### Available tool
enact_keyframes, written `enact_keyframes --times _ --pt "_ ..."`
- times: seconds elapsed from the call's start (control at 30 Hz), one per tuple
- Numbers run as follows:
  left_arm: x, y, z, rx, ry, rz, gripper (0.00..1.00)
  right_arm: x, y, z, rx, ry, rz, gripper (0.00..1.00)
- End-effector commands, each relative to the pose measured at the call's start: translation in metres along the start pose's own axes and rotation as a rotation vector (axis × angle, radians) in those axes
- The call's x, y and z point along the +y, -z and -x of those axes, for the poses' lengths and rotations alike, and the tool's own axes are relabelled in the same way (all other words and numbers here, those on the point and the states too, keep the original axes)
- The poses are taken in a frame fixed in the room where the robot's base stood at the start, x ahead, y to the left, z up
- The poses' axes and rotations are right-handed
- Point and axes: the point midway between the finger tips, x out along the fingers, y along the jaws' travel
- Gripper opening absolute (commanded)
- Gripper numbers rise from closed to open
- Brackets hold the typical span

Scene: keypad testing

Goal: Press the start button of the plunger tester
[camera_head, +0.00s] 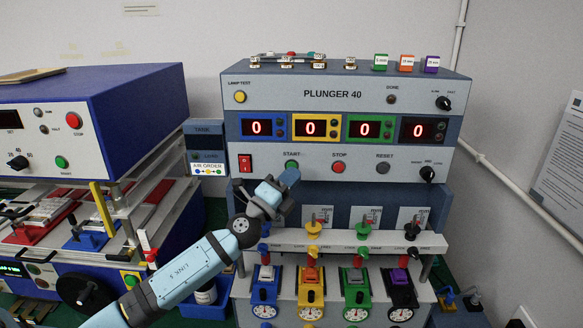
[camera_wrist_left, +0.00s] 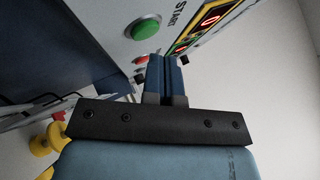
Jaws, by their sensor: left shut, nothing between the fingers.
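The plunger tester (camera_head: 320,120) is a grey and blue cabinet labelled PLUNGER 40. Its green START button (camera_head: 292,165) sits on the lower panel, left of the red STOP button (camera_head: 338,167) and the grey RESET button (camera_head: 383,168). My left gripper (camera_head: 290,178) is shut and empty, with its tip just below the START button in the head view. In the left wrist view the shut fingers (camera_wrist_left: 167,65) point at the panel. The green button (camera_wrist_left: 145,28) shows fully there, apart from the fingertips in the picture; contact is not visible. The red STOP button (camera_wrist_left: 141,59) is beside the fingers.
A red rocker switch (camera_head: 245,163) is left of START. Coloured plungers (camera_head: 313,229) and dial gauges (camera_head: 356,313) stand below and right of my gripper. Another blue and white machine (camera_head: 90,120) is at the left.

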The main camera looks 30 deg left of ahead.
Motion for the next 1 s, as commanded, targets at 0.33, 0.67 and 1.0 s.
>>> enact_keyframes --times 0.33,0.67,1.0 --pt "0.0000 0.0000 0.0000 0.000 0.000 0.000 0.00 -0.0007 0.0020 0.0005 0.003 0.001 0.000 0.53" --pt "0.0024 -0.0013 -0.0020 0.000 0.000 0.000 0.00 -0.0007 -0.0004 -0.0011 0.004 0.001 0.000 0.53" --pt "0.0043 -0.0043 -0.0060 0.000 0.000 0.000 0.00 -0.0005 -0.0035 -0.0026 0.001 0.001 0.000 0.53"
